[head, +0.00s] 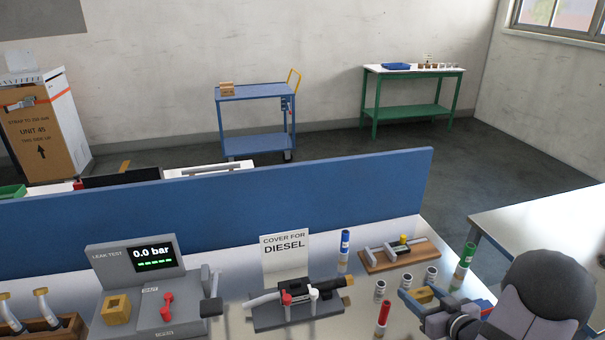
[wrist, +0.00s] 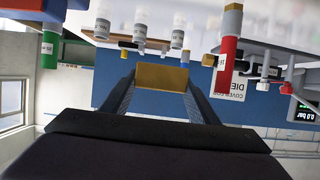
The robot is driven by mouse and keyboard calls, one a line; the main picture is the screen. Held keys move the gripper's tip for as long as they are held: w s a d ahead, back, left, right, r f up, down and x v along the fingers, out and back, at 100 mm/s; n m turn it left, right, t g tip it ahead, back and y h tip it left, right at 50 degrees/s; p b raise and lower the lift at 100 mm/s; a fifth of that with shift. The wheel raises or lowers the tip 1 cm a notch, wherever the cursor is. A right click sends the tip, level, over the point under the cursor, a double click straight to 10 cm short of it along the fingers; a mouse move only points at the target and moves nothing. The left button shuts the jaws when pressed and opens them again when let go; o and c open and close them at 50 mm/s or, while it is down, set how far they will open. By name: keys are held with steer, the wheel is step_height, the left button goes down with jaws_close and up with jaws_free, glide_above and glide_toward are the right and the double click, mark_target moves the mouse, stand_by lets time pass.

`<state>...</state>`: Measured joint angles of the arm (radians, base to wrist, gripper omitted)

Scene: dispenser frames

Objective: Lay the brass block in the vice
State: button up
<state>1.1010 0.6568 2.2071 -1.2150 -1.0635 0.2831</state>
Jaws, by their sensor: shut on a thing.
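My gripper (head: 421,299) is at the right of the bench in the head view, shut on a yellow brass block (head: 424,294). In the wrist view the brass block (wrist: 162,76) lies between the fingertips, held clear of the bench. No thing is plainly marked as the vice. A grey fixture (head: 270,322) with a red lever holds a dark nozzle body before the diesel sign. A wooden board (head: 375,264) with grey bars and a yellow-topped part lies behind and left of my gripper. I cannot tell which is the vice.
Small labelled cans (head: 380,290), a red tube (head: 383,315), a blue tube (head: 345,243) and a green tube (head: 467,256) stand around my gripper. The leak tester (head: 165,292) is at left. A blue partition (head: 230,212) runs behind the bench.

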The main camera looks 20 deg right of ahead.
steer(key=w+a+r+n+y+p, duration=0.25)
steer(key=a+n+y+p, duration=0.2)
steer(key=a, duration=1.15)
steer(key=s+a+f+b, duration=0.1)
steer(key=a+f, duration=0.1)
steer(key=s+a+f+n+g+y+b, duration=0.1)
steer(key=s+a+f, duration=0.1)
steer(key=f, duration=0.1)
steer(key=s+a+f+y+b, duration=0.1)
steer(key=a+f+b, duration=0.1)
steer(key=f, duration=0.1)
steer(key=shift+s+a+f+n+g, duration=0.2)
steer(key=shift+s+n+g, duration=0.1)
steer(key=shift+s, duration=0.1)
